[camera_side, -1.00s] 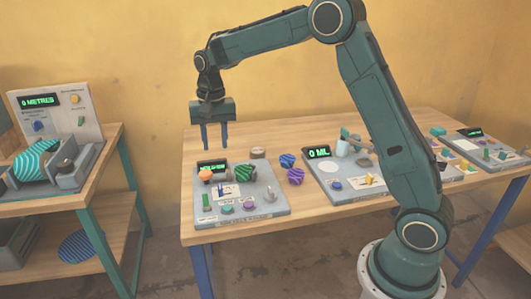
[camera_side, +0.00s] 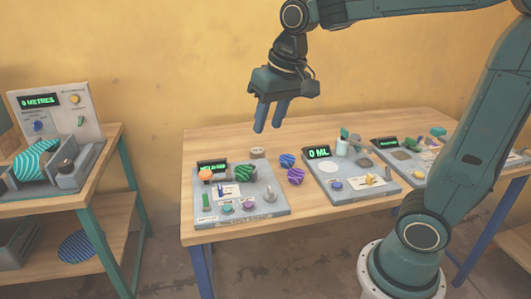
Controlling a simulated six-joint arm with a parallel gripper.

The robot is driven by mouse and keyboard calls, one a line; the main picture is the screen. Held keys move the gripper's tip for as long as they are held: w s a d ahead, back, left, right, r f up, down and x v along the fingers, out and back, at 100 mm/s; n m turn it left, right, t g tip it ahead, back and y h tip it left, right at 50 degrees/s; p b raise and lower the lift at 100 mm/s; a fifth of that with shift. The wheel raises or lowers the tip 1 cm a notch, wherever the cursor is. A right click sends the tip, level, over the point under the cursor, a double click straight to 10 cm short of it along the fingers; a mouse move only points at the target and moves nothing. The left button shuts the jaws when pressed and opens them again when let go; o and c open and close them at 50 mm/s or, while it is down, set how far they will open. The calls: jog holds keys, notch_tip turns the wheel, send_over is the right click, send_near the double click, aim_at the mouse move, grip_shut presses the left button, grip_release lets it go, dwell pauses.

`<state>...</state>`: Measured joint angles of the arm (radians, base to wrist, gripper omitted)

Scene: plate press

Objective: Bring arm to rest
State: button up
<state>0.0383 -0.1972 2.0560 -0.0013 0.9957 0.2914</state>
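My gripper (camera_side: 269,117) hangs in the air above the back of the wooden table (camera_side: 330,217), pointing down and a little tilted. Its two blue fingers stand apart with a narrow gap, and I see nothing between them. It is well above the striped balls and touches nothing. My arm reaches up from the base at the right and bends over at the top edge of the view, where part of it is cut off.
A grey panel (camera_side: 263,209) with a green striped piece and knobs lies below left of my gripper. Blue (camera_side: 287,160) and purple (camera_side: 295,176) striped balls lie beside it. A panel reading "0 ML" (camera_side: 319,153) stands right. Another bench (camera_side: 98,190) stands left.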

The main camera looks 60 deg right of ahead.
jog(key=s+a+f+n+t, duration=0.1)
jog(key=s+f+n+t, duration=0.1)
jog(key=s, duration=1.2)
jog(key=shift+f+n, duration=0.4)
jog(key=shift+n, duration=0.5)
